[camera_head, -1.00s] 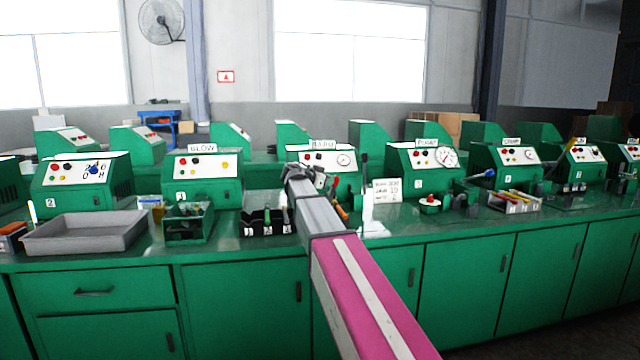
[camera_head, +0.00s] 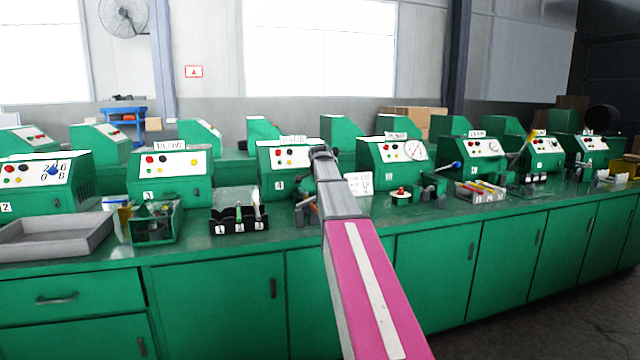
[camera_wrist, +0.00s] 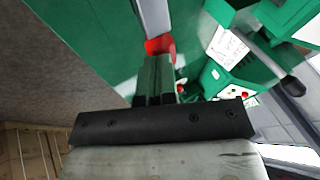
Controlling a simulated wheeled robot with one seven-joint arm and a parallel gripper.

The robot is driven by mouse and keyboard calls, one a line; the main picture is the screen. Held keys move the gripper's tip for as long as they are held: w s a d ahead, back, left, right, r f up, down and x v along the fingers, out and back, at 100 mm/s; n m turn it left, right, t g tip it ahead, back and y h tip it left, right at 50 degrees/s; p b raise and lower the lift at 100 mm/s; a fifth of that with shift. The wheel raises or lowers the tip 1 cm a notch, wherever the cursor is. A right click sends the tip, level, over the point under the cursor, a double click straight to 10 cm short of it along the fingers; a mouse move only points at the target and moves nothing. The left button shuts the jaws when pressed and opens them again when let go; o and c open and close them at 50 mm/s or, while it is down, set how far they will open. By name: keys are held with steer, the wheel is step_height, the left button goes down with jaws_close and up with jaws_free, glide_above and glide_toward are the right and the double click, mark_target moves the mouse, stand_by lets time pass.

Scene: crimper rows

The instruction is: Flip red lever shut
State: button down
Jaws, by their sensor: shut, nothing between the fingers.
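In the wrist view a red part (camera_wrist: 159,44), possibly the red lever, shows just beyond my fingertips, against a pale grey bar. Whether the fingers touch it I cannot tell. My gripper (camera_wrist: 155,62) is shut and empty; its dark fingers stick out past a black bolted plate. In the head view my arm reaches over the bench to the machine marked 4 (camera_head: 279,180), and its grey end hides part of that machine; the fingers cannot be made out there. A small red piece (camera_head: 313,208) shows beside the arm. The lever's angle is not clear.
The green bench (camera_head: 225,245) carries a row of green machines. Left of my arm are a grey tray (camera_head: 55,238), a green open box (camera_head: 157,222) and a black holder (camera_head: 238,225). Right are a white card (camera_head: 358,184), a red knob (camera_head: 401,191) and a blue-tipped lever (camera_head: 456,165).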

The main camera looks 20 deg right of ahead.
steer(key=shift+d+f+m+y, duration=0.1)
steer(key=shift+d+f+y, duration=0.25)
steer(key=shift+f, duration=0.35)
steer(key=shift+d+f+m+y, duration=0.1)
steer(key=shift+d+f+y, duration=0.3)
steer(key=shift+f, duration=0.35)
steer(key=shift+d+f+m+y, duration=0.1)
steer(key=shift+d+f+y, duration=0.1)
steer(key=shift+f+y, duration=0.4)
steer(key=shift+s+f, duration=0.15)
steer(key=shift+f, duration=0.15)
steer(key=shift+d, duration=0.1)
steer(key=d+v, duration=0.1)
steer(key=v, duration=1.3)
steer(key=shift+a+r, duration=0.15)
steer(key=shift+r, duration=0.3)
steer(key=shift+w, duration=0.25)
